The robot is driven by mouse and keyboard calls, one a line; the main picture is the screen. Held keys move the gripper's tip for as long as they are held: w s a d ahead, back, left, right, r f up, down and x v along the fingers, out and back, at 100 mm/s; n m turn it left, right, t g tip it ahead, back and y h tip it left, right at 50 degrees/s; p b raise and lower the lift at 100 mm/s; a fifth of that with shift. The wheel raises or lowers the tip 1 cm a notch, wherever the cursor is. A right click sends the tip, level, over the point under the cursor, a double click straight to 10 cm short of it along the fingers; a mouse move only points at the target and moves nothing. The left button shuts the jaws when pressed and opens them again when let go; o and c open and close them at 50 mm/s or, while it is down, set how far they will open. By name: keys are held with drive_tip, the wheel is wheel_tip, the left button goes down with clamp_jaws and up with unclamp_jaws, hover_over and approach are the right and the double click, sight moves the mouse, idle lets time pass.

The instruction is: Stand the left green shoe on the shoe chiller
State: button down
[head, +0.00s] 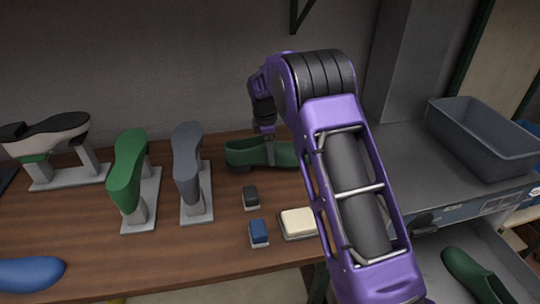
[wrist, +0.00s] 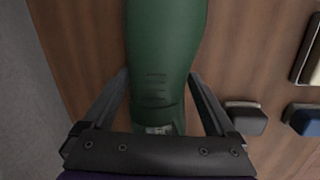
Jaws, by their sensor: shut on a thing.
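A dark green shoe (head: 245,154) is at the back of the wooden table. My gripper (head: 268,143) reaches it from above and is shut on it. In the wrist view the green shoe (wrist: 165,45) runs between the two fingers of my gripper (wrist: 160,82), one finger on each side. I cannot tell if its sole touches the table. A second green shoe (head: 468,275) lies at the lower right, on a grey surface. Which one is the left shoe is not clear. The grey metal unit (head: 390,160) at the right may be the shoe chiller; my arm partly hides it.
Green (head: 128,170), grey (head: 187,155) and white-and-black (head: 48,133) lasts stand on pale bases at the left. Dark (head: 251,194) and blue (head: 259,231) blocks and a cream block (head: 298,222) lie in front of the shoe. A grey bin (head: 485,135) sits on the metal unit.

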wheel_tip(320, 180, up, 7)
drive_tip(key=shift+r, duration=0.2)
drive_tip(key=s+d+r+m+b, duration=0.1)
drive_tip(key=d+m, duration=0.1)
drive_tip(key=d, duration=0.8)
drive_tip(key=s+d+r+m+b, duration=0.1)
drive_tip(key=d+r+m, duration=0.1)
drive_tip(key=d, duration=0.9)
drive_tip(key=m+g+h+b, duration=0.1)
drive_tip(key=m+b, duration=0.3)
drive_tip(key=m, duration=0.1)
hover_over(407, 174)
drive_tip(key=f, duration=0.4)
drive_tip(key=a+f, duration=0.1)
drive_tip(key=f, duration=0.1)
drive_tip(key=shift+s+f, duration=0.1)
drive_tip(key=shift+f, duration=0.25)
drive_tip(key=shift+f, duration=0.1)
unclamp_jaws()
drive_tip(key=shift+f, duration=0.1)
wheel_tip(407, 174, up, 12)
drive_tip(key=a+p, duration=0.2)
drive_tip(key=shift+s, duration=0.3)
